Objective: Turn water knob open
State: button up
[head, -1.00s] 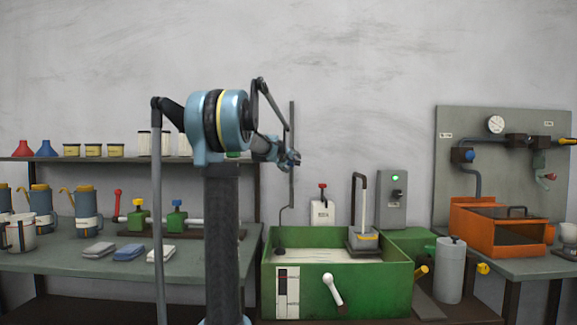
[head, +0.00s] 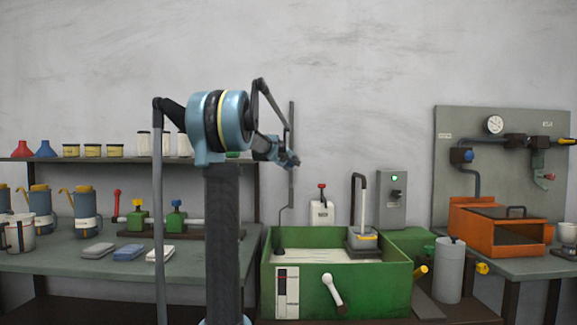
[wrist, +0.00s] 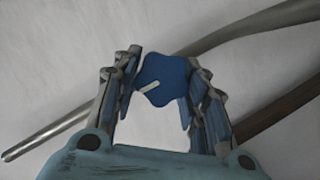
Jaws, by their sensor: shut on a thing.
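The blue lobed knob (wrist: 163,80) with a white mark on its face sits between the two fingers of my gripper (wrist: 163,92) in the wrist view. The fingers are shut on it from both sides. The white mark slants, low at the left and higher at the right. A grey pipe (wrist: 238,36) runs diagonally behind it. In the head view my gripper (head: 286,158) is in front of the vertical grey pipe (head: 291,120) above the green tank (head: 380,286). There, my gripper hides the held knob.
A shelf (head: 60,158) and a bench with jugs (head: 86,210) and valves (head: 138,219) stand at the left. A grey control box (head: 391,210) with a green light is right of the pipe. An orange box (head: 480,236) stands on the right bench.

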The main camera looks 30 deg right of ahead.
jog(key=shift+f, duration=0.1)
jog(key=m+y, duration=0.2)
jog(key=m, duration=0.1)
jog(key=shift+s, duration=0.1)
jog(key=m+t+y, duration=0.1)
jog(key=m+y, duration=0.1)
jog(key=m, duration=0.1)
jog(key=m+t+y, duration=0.1)
jog(key=m+y, duration=0.1)
jog(key=m, duration=0.1)
jog(key=shift+d+m+t, duration=0.2)
jog(key=shift+m+t, duration=0.1)
jog(key=shift+t, duration=0.1)
jog(key=shift+m+t+y, duration=0.5)
jog(key=shift+m+y, duration=0.1)
jog(key=shift+m, duration=0.5)
jog(key=o, duration=1.1)
